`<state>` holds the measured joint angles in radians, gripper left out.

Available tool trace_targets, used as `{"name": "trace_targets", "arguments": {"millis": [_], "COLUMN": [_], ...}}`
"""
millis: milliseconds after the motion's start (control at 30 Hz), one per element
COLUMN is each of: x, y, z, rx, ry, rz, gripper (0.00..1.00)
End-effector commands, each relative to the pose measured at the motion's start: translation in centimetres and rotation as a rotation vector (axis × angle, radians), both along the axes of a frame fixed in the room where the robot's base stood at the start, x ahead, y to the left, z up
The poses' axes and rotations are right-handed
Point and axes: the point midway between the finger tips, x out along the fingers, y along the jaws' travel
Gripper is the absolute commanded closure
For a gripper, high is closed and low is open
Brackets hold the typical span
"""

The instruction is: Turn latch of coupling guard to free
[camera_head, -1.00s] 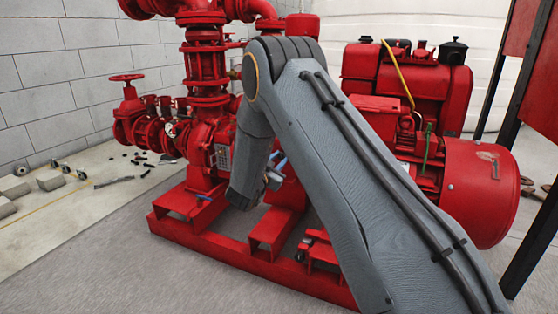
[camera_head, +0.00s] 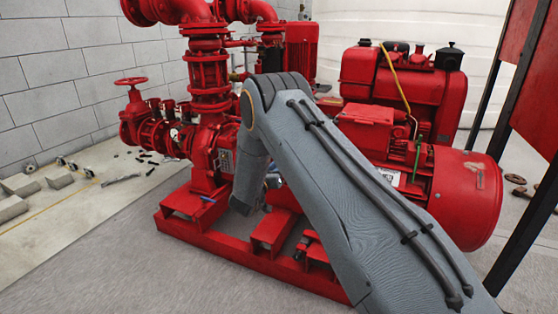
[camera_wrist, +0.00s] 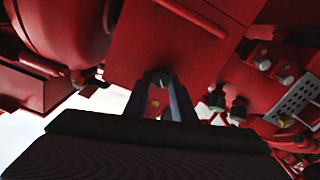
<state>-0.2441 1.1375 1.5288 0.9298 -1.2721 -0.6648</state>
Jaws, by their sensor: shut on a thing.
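The coupling guard is the flat red cover (camera_wrist: 165,40) that fills the upper middle of the wrist view. A small dark latch (camera_wrist: 160,77) sits near its lower edge. My gripper (camera_wrist: 161,86) has its two grey-blue fingers, narrowing towards the tips, closed on the latch from both sides. The latch's exact angle is hard to read in the dark wrist view. In the head view my gripper (camera_head: 272,181) shows only in part behind my grey arm, and the guard and latch are hidden there.
The red pump and pipework (camera_head: 212,90) stand left of my arm, and the red engine (camera_head: 400,90) stands right. The red base frame (camera_head: 215,240) runs below. A dark post (camera_head: 530,225) is close on the right. Floor at the front left is clear.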

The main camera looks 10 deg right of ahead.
Motion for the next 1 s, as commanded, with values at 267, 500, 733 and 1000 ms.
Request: {"name": "trace_targets", "arguments": {"millis": [267,500,733,1000], "x": [-0.07,-0.01,0.01,0.05], "y": [0.04,0.09,0.11,0.14], "z": [0.05,-0.03,-0.13,-0.22], "rx": [-0.212,-0.395,-0.549,-0.671], "ry": [0.155,0.288,0.400,0.490], "rz": [0.000,0.000,0.000,0.001], "gripper": [0.99,0.99,0.99,0.99]}}
